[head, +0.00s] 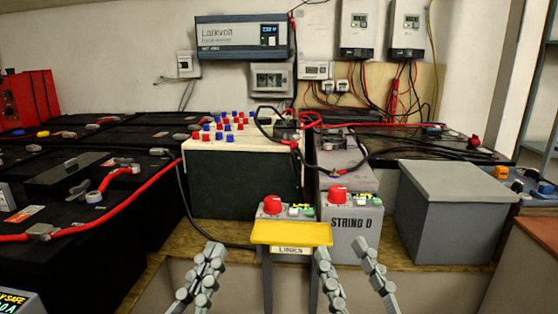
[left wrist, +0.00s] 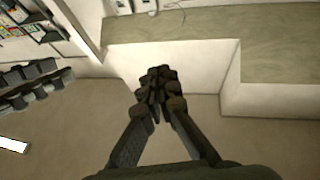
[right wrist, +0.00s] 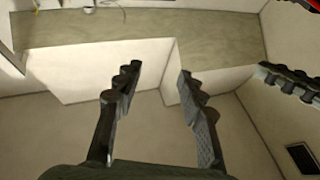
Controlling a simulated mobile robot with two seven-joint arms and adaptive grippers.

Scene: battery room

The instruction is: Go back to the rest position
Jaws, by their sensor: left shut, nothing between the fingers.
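My left gripper (head: 212,250) is low in the head view, left of the yellow-topped stand, with its fingers together and nothing between them. In the left wrist view its fingertips (left wrist: 158,82) meet in the middle. My right gripper (head: 343,250) is low and right of that stand, its two fingers apart. In the right wrist view the gap between its fingertips (right wrist: 158,74) is wide and empty. Neither gripper touches anything that I can see.
The yellow-topped stand (head: 290,234) is between the grippers. Behind are a grey STRING D box (head: 355,243), a grey lidded box (head: 450,215) and a dark battery with a white top (head: 240,185). Black batteries (head: 60,260) with red cables fill the left. A red-topped surface (head: 530,240) is at right.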

